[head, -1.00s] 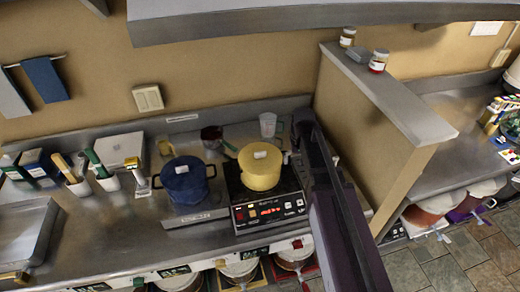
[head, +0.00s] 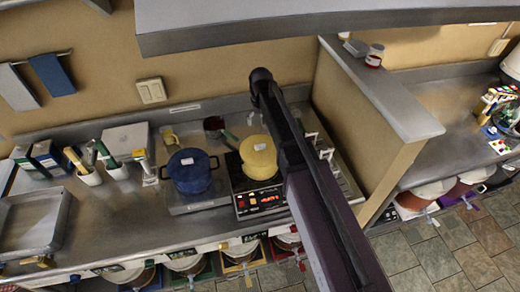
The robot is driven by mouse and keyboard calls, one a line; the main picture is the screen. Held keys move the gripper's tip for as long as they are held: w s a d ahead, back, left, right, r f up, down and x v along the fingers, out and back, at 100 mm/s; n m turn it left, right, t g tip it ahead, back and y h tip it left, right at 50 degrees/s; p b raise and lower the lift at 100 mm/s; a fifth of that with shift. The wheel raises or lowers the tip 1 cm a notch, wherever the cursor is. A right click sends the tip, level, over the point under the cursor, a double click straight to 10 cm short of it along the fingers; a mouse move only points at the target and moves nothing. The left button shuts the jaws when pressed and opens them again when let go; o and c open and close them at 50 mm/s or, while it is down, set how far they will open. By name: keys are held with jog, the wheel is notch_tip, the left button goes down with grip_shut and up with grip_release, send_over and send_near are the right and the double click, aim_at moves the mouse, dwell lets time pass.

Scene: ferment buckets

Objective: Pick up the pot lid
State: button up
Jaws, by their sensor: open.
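A yellow pot (head: 258,166) stands on a black induction cooker (head: 262,202) and has a matching yellow lid (head: 256,149) with a pale handle on top. A dark blue pot (head: 192,179) stands to its left, also topped by a blue lid (head: 187,160) with a pale handle. Both lids look seated on their pots. My arm reaches up from the lower right and passes just right of the yellow pot, covering part of the cooker. My gripper cannot be made out.
A grey tray (head: 34,222) and utensil holders (head: 91,177) are on the left of the steel counter (head: 120,222). A partition (head: 372,140) stands right of my arm, with a jar (head: 375,55) on it. A grey overhang (head: 330,17) crosses the top.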

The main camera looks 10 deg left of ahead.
aim_at(260, 146)
jog(key=shift+f, duration=0.1)
notch_tip(260, 146, down, 8)
jog(key=b, duration=0.8)
jog(key=shift+f+b, duration=0.25)
jog(key=shift+b, duration=0.05)
jog(key=shift+f, duration=0.1)
dwell(0.3)
jog(key=shift+s+f+b, duration=0.1)
jog(key=shift+f+b, duration=2.4)
jog(key=shift+b, duration=0.15)
jog(key=c, duration=1.2)
